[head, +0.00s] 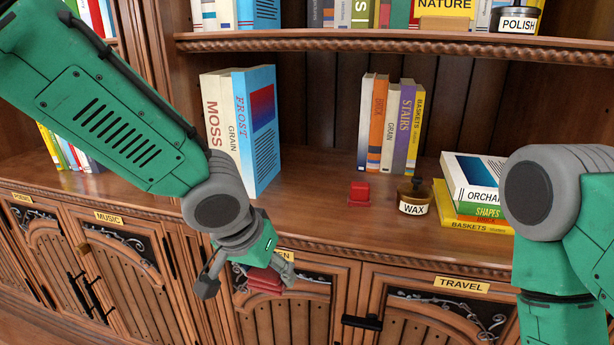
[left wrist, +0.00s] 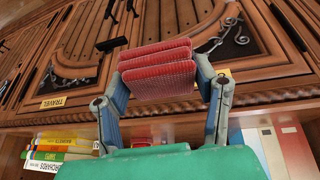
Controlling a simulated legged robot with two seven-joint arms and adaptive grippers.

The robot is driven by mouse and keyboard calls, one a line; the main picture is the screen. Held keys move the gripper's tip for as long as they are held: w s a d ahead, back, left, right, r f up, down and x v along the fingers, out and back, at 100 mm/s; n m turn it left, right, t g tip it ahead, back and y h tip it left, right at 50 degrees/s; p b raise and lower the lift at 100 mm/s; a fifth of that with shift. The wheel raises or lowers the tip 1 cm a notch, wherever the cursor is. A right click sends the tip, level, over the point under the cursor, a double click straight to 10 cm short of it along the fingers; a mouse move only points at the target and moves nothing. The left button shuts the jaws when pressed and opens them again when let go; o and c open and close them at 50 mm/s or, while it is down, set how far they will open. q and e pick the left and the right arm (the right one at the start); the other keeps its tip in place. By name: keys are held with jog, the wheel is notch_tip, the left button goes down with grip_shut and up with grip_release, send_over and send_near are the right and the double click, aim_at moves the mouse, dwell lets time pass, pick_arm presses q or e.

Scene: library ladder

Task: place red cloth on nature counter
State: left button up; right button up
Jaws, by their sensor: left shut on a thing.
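A folded red cloth (head: 265,281) is held by my left gripper (head: 247,279), in front of the cabinet doors and below the counter's front edge. In the left wrist view the cloth (left wrist: 157,68) shows as several stacked ribbed layers between the two fingers, which are shut on it. A yellow NATURE sign (head: 443,5) shows at the top edge, on the upper shelf. The wooden counter (head: 310,205) runs below that shelf. My right arm is at the right; its gripper is out of view.
On the counter stand the MOSS and FROST books (head: 242,130), a book row (head: 390,125), a small red object (head: 359,193), a WAX jar (head: 413,198) and a book stack (head: 473,190). The counter between the FROST book and red object is bare. A POLISH tin (head: 516,20) stands above.

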pick_arm(q)
jog(key=w+r+p, duration=0.5)
jog(key=r+p, duration=0.3)
jog(key=p, duration=0.6)
send_over(311, 194)
jog(key=s, duration=0.2)
jog(key=shift+s+a+f+m+y, duration=0.15)
jog(key=shift+a+f+m+y, duration=0.15)
jog(key=shift+a, duration=0.1)
jog(key=shift+w+d+r, duration=0.1)
jog(key=shift+w+d, duration=0.15)
jog(key=shift+w, duration=0.25)
notch_tip(311, 194, down, 4)
jog(key=shift+w+a+r, duration=0.1)
jog(key=shift+a+r, duration=0.05)
jog(key=shift+r, duration=0.05)
jog(key=o, duration=1.2)
